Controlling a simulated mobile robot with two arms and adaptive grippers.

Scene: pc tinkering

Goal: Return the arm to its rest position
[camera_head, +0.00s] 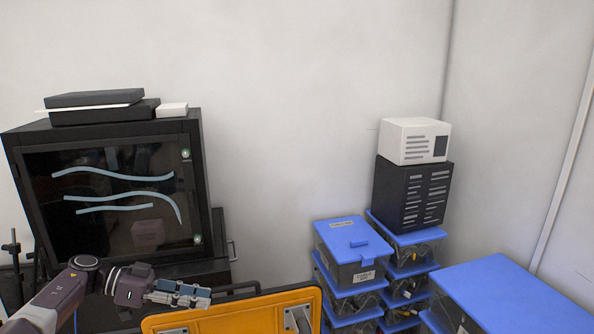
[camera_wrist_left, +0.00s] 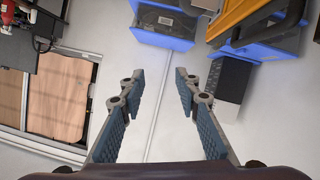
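My left arm enters the head view at the lower left, in front of the black cabinet. Its gripper (camera_head: 184,294) points to the right and holds nothing that I can see. In the left wrist view the two blue-padded fingers (camera_wrist_left: 160,80) stand apart with an empty gap between them. Beyond the gap are the pale wall and a thin seam. My right arm and gripper show in neither view.
A black glass-fronted cabinet (camera_head: 110,195) stands behind my left arm. An orange panel (camera_head: 240,312) lies low, just right of the gripper. Blue-lidded bins (camera_head: 345,240) stack at the right, beside a large blue lid (camera_head: 510,300). A wooden panel (camera_wrist_left: 60,95) shows in the wrist view.

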